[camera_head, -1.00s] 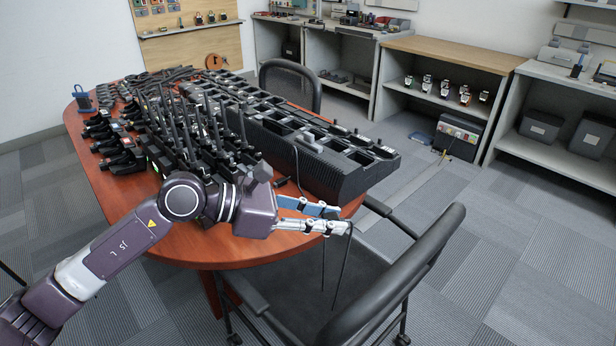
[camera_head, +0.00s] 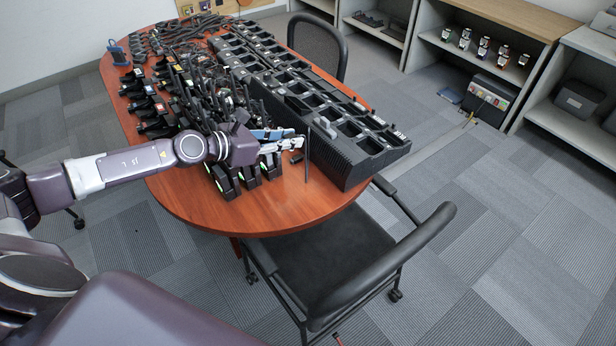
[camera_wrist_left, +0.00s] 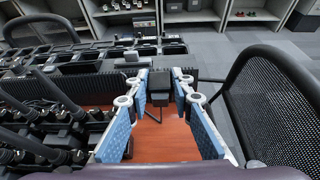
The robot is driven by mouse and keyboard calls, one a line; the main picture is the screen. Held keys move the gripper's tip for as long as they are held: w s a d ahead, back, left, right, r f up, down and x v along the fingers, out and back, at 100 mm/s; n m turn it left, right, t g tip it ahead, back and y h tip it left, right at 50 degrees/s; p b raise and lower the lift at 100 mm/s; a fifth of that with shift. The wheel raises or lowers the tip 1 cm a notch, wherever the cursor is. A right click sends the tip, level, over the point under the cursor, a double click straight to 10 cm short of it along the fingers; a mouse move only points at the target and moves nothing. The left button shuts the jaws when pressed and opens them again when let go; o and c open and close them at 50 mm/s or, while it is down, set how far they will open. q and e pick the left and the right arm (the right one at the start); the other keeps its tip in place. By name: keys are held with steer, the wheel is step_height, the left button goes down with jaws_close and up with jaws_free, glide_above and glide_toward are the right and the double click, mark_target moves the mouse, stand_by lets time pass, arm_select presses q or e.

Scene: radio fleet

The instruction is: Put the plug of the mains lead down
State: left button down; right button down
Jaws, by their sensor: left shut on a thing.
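My left gripper (camera_head: 290,139) is over the front part of the red-brown table, close to the near end of the long black charger. Its blue-padded fingers also show in the left wrist view (camera_wrist_left: 158,92), on either side of a small black block, the plug (camera_wrist_left: 159,83). The gripper is shut on this plug. A thin black lead (camera_head: 307,163) hangs from the fingertips beside the charger's end wall. In the head view the fingers mostly hide the plug. I cannot tell whether the lead's lower end touches the table. My right gripper is not in view.
The long charger (camera_head: 345,160) with rows of empty slots stands right of the gripper. Several radios with antennas crowd the table to its left. The table's (camera_head: 270,208) front end is bare. A black chair (camera_head: 330,270) stands at the near right edge.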

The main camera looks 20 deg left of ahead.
arm_select(q)
steer(key=b, duration=0.5)
glide_above(292, 194)
step_height(292, 194, down, 14)
steer(key=shift+f, duration=0.2)
steer(key=shift+a+f+b, duration=0.1)
steer(key=shift+f+b, duration=0.3)
steer(key=shift+f, duration=2.05)
steer(key=shift+f+b, duration=0.3)
steer(key=shift+b, duration=0.05)
steer(key=c, duration=1.7)
jaws_free()
steer(key=shift+r, duration=0.1)
